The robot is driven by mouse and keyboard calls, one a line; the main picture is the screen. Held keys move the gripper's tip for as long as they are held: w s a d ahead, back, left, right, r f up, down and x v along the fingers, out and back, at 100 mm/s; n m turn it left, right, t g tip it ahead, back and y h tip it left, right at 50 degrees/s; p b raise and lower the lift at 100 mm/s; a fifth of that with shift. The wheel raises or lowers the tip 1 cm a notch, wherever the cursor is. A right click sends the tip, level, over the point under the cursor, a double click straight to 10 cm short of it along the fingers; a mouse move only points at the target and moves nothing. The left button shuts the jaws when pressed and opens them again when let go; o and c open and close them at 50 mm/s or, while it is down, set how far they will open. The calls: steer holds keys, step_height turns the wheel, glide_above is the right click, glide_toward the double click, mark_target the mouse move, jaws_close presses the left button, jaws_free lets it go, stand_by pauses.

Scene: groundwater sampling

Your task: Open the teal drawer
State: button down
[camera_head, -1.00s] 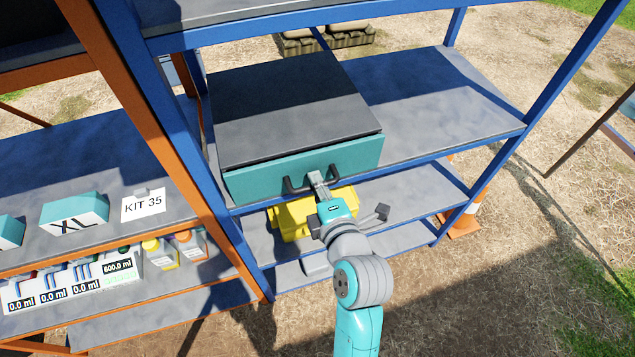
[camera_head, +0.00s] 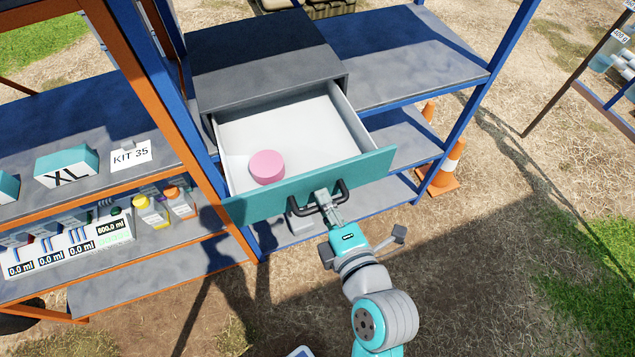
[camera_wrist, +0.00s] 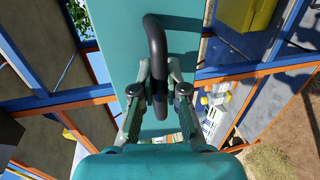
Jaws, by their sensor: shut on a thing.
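The teal drawer (camera_head: 300,190) stands pulled well out of its dark grey cabinet (camera_head: 265,60) on the blue shelf. Its white inside shows, with a round pink object (camera_head: 266,167) near the front left. My gripper (camera_head: 325,200) is shut on the black handle (camera_head: 340,192) of the drawer front. In the wrist view the two fingers (camera_wrist: 158,88) close around the black handle bar (camera_wrist: 157,40), against the teal front (camera_wrist: 125,40).
A blue-framed shelf (camera_head: 420,45) has bare surface right of the cabinet. An orange post (camera_head: 170,110) stands close on the left, beside shelves with boxes, bottles (camera_head: 150,212) and a KIT 35 sign (camera_head: 131,156). A traffic cone (camera_head: 445,170) stands on the ground at the right.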

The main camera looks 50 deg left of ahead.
steer(key=shift+s+d, duration=0.2)
steer(key=shift+d, duration=0.5)
steer(key=c, duration=1.2)
jaws_free()
steer(key=shift+v, duration=3.7)
